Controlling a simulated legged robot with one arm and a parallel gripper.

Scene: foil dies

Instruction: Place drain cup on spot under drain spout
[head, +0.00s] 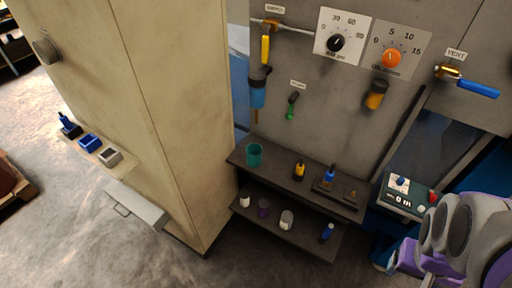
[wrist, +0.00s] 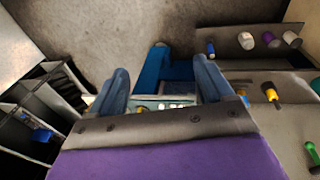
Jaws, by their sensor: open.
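The drain cup appears to be the teal cup (head: 254,155), standing upright at the left end of the upper shelf. A teal bit at the right edge of the wrist view (wrist: 315,86) looks like the same cup. A small green-handled valve (head: 291,106) hangs on the panel above the shelf, under a label too small to read surely; it may be the drain spout. I cannot make out a marked spot below it. My gripper (wrist: 162,85) is open, with nothing between its two blue fingers, well away from the cup. The head view shows my arm at lower right, not the fingertips.
The upper shelf (head: 285,182) also bears a yellow bottle (head: 299,170) and a blue bottle (head: 329,175). Several small bottles stand on the lower shelf (head: 270,228). A control box (head: 404,197) is at right. A tall beige cabinet (head: 170,120) stands left of the shelves.

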